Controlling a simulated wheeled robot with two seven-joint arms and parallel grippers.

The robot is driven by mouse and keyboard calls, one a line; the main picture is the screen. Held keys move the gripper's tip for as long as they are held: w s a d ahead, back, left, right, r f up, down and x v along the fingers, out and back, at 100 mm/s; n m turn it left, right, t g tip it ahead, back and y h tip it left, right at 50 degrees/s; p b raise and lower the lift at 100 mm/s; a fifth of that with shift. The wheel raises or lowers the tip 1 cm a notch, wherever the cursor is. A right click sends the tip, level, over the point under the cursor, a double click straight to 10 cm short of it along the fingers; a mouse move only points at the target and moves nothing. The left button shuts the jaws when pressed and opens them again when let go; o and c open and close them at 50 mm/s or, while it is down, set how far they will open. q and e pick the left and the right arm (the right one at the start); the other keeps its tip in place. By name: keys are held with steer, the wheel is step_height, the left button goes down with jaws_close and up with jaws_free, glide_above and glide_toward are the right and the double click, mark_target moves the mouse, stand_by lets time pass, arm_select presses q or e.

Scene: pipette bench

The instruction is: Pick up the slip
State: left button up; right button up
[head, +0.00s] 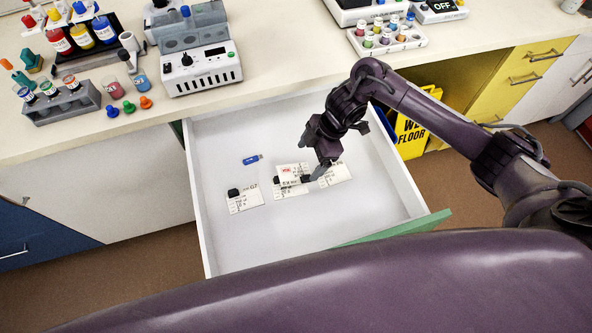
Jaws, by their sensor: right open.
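A small white slip with a red mark (287,170) is in the open drawer, over the middle one of three white printed cards. I cannot tell whether it lies flat on that card or stands a little above it. The left card (244,204) has a black block on its upper left. The middle card (291,192) is partly covered by the slip. The right card (340,174) is partly hidden by my right gripper (315,177). That gripper is open, low in the drawer, at the right edge of the slip. My left gripper is out of view.
A blue USB stick (252,160) lies behind the cards. The white drawer (235,241) has side walls and a green front (395,229); its left and front floor is clear. The bench above holds a grey instrument (201,70), a vial rack (62,102) and bottles.

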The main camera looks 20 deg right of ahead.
steer(key=p+x, duration=0.1)
steer(key=x, duration=0.3)
steer(key=shift+s+d, duration=0.15)
steer(key=shift+f, duration=0.5)
steer(key=shift+a, duration=0.2)
steer(key=c, duration=1.2)
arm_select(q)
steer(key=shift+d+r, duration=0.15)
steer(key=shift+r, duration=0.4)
arm_select(e)
steer(key=shift+o, duration=0.2)
step_height(320, 180, up, 12)
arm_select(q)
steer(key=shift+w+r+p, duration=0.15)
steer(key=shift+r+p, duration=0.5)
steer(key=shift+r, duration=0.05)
arm_select(e)
step_height(320, 180, up, 8)
glide_above(300, 173)
steer(key=d, duration=0.1)
